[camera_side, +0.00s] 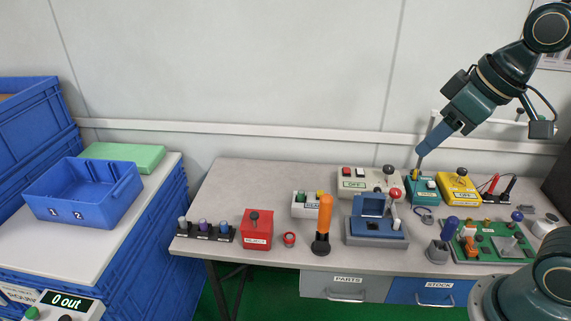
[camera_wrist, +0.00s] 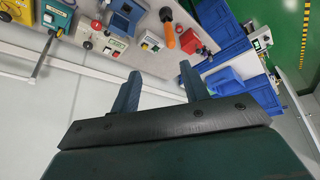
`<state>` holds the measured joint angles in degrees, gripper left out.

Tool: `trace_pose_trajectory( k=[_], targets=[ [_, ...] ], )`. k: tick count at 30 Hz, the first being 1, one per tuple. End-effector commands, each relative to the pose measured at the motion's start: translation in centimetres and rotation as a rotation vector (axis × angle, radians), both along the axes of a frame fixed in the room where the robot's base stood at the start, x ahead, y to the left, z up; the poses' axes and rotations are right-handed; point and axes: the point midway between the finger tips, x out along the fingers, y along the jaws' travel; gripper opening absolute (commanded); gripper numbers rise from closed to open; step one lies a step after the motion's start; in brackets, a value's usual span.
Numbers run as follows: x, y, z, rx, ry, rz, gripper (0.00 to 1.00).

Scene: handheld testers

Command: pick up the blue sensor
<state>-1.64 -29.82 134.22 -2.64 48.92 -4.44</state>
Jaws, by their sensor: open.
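A dark blue rounded cylinder (camera_side: 449,228) stands tilted in a grey cup at the right front of the bench; it may be the blue sensor. Small blue-purple knobbed pieces (camera_side: 203,225) stand in black holders at the bench's left end, and a dark blue ball (camera_side: 517,215) shows at the right; I cannot tell for certain which is the sensor. My gripper (camera_side: 420,158) is high over the back of the bench, apart from these pieces. In the wrist view its two fingers (camera_wrist: 160,88) are spread with nothing between them.
An orange-handled tool (camera_side: 325,215), a blue fixture with a red-knobbed lever (camera_side: 376,230) and a red box (camera_side: 257,229) stand along the bench. Switch boxes, including a yellow one (camera_side: 459,188), line the back. A blue bin (camera_side: 84,192) sits on the left table.

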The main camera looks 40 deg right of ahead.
Motion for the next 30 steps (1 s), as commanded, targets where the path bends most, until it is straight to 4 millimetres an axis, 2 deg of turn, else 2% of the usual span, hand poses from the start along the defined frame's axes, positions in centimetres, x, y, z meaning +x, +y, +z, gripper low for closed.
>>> trace_pose_trajectory(
  k=[1,8,14,23,30],
  targets=[
    [1.2,0.3,0.1,-0.002,0.007,0.023,0.45],
    [6.5,1.9,0.2,-0.016,0.023,0.132,0.45],
    [11.1,3.6,-0.5,-0.025,0.035,0.225,0.45],
    [17.8,6.3,-3.1,-0.033,0.052,0.363,0.45],
    [22.8,8.8,-6.4,-0.034,0.063,0.472,0.45]
  ],
)
